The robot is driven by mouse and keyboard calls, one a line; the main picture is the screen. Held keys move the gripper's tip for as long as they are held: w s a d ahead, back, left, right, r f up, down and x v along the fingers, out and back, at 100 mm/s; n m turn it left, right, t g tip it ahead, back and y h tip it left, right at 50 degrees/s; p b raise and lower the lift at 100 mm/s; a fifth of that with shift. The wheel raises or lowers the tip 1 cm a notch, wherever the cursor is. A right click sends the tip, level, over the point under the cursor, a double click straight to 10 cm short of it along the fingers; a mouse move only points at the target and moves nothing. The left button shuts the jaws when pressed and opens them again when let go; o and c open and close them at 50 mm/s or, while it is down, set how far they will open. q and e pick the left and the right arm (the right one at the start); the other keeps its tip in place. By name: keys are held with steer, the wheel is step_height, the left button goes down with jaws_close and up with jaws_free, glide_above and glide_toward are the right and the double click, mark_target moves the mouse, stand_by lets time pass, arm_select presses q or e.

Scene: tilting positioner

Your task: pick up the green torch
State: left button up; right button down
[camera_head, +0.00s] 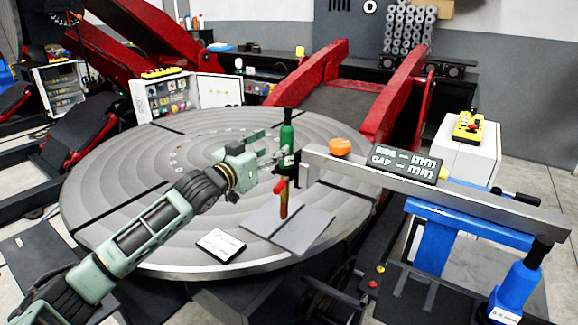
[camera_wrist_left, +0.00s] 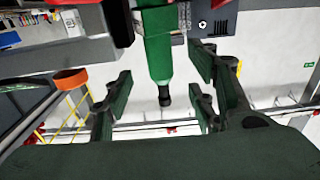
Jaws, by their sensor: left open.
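The green torch (camera_head: 286,140) is a green cylinder with a dark narrow tip on top. It stands upright near the right side of the round table, above a reddish-brown part. My left gripper (camera_head: 272,158) reaches in from the left at the torch's lower body. In the left wrist view the torch (camera_wrist_left: 158,48) shows between the two open fingers of the gripper (camera_wrist_left: 160,92), with its black tip pointing down the picture. The fingers stand apart from it on both sides; contact is not visible. My right gripper is not in view.
The grey round table (camera_head: 110,185) carries a joined plate (camera_head: 308,228) below the torch and a white label card (camera_head: 220,244). Red arms (camera_head: 405,85) rise behind.

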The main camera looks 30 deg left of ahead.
mark_target(282, 139)
arm_select(q)
steer(key=shift+w+d+r+p, duration=0.15)
steer(key=shift+w+p, duration=0.2)
steer(key=shift+w, duration=0.2)
steer(key=shift+w+d+p, duration=0.1)
steer(key=shift+w+p, duration=0.2)
steer(key=shift+w, duration=0.2)
steer(key=w, duration=0.1)
steer(key=w+p, duration=0.1)
steer(key=w, duration=0.2)
steer(key=shift+w+d+f+p, duration=0.1)
steer(key=shift+d+f+p, duration=0.05)
steer(key=shift+f+p, duration=0.2)
steer(key=shift+c, duration=0.3)
steer(key=c, duration=1.1)
steer(key=shift+r, duration=0.4)
jaws_close()
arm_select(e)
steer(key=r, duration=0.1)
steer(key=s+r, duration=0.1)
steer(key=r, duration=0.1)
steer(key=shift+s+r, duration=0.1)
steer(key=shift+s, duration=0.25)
